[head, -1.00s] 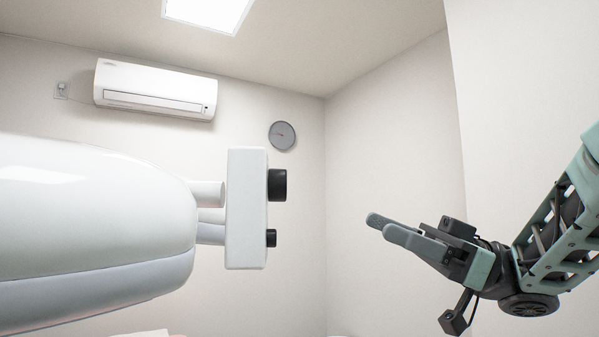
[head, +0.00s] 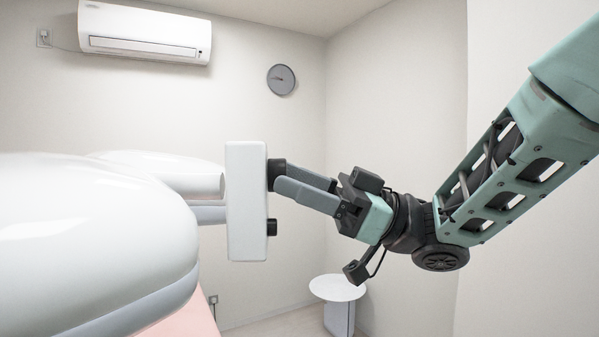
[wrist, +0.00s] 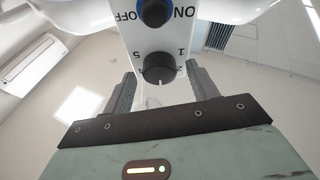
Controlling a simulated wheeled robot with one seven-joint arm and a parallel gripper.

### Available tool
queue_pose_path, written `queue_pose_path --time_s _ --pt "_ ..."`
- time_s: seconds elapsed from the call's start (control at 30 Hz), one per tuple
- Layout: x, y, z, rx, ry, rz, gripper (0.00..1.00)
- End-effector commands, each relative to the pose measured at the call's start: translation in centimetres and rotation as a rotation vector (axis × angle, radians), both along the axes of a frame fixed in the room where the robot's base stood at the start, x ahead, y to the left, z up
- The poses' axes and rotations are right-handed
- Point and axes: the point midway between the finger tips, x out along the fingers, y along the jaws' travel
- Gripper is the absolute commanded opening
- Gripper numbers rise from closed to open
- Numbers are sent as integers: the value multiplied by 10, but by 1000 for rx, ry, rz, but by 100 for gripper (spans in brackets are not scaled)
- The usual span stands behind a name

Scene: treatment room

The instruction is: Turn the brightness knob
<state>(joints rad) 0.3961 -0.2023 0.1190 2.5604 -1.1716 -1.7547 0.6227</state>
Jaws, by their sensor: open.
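The white control panel (head: 246,200) of the lamp stands upright in the head view. The brightness knob (head: 276,168), black and round, sticks out from its upper right side. In the wrist view the brightness knob (wrist: 158,68) has a white mark and numbers around it. A smaller ON/OFF knob (head: 272,227) sits below it; it shows with a blue ring at the top of the wrist view (wrist: 154,12). My gripper (head: 279,178) is open, its two fingers on either side of the brightness knob. I cannot tell whether they touch it.
The large white lamp head (head: 90,235) fills the left of the head view. A small round white table (head: 338,288) stands below my gripper. An air conditioner (head: 145,35) and a clock (head: 281,80) are on the back wall. The space around my arm looks clear.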

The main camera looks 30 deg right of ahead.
Motion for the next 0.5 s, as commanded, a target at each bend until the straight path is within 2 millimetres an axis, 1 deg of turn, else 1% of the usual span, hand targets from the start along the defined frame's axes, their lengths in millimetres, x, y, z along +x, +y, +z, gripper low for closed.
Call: queue_pose_path --time_s 0.17,0.2,0.23,0.33,0.37,0.5 --pt "0 0 0 0 0 0 58" --pt "0 0 0 0 0 0 53" --pt "0 0 0 0 0 0 45" --pt "0 0 0 0 0 0 17" --pt "0 0 0 0 0 0 14" --pt "0 0 -1 0 -2 -1 14"
